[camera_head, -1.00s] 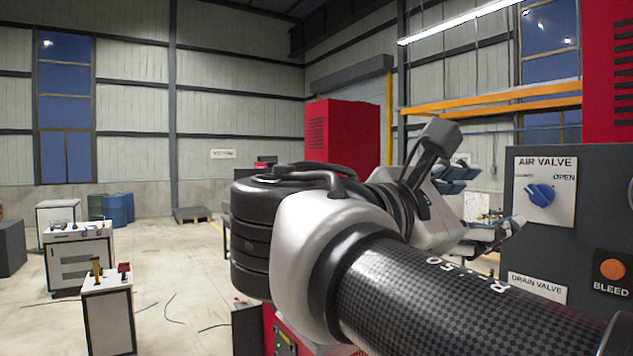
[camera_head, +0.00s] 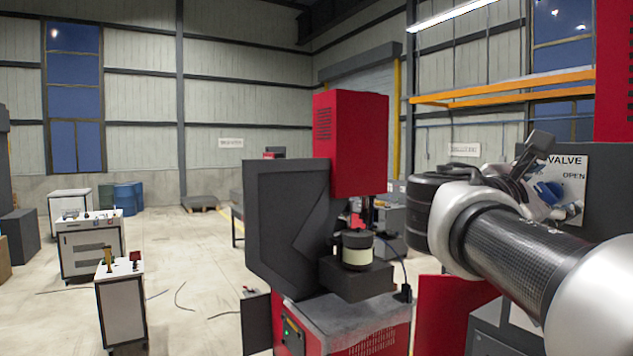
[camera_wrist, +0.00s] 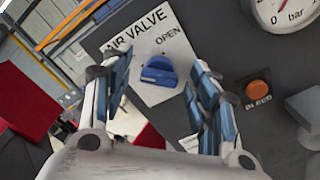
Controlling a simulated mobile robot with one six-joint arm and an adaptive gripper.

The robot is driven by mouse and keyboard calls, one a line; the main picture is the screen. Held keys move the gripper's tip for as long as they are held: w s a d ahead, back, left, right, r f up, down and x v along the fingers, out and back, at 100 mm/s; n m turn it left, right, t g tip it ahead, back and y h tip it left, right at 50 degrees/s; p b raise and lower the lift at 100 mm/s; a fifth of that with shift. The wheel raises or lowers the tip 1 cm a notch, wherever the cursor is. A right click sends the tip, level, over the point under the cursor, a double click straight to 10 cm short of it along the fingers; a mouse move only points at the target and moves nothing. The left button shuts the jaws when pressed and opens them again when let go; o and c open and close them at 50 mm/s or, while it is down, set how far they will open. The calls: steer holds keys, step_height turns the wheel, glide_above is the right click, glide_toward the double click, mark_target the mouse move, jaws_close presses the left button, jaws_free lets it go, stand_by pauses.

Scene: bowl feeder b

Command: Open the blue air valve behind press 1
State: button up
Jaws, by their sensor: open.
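The blue air valve knob (camera_wrist: 158,73) sits on a white plate (camera_wrist: 140,45) marked AIR VALVE and OPEN, on a dark panel. In the wrist view, my gripper (camera_wrist: 156,62) is open, with one finger on each side of the knob and a gap on both sides. I cannot tell how far the fingertips are from the plate. In the head view the knob (camera_head: 548,191) is partly hidden by my gripper and wrist, and the plate (camera_head: 573,163) shows at its right. The knob's exact pointing direction is unclear.
An orange BLEED button (camera_wrist: 258,88) and a pressure gauge (camera_wrist: 285,12) are on the panel to the right. A red and dark press (camera_head: 348,145) stands left of my arm. Carts (camera_head: 120,300) stand further left, with open floor between.

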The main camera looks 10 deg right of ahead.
steer(key=shift+w+d, duration=0.15)
steer(key=shift+d, duration=0.2)
steer(key=c, duration=1.1)
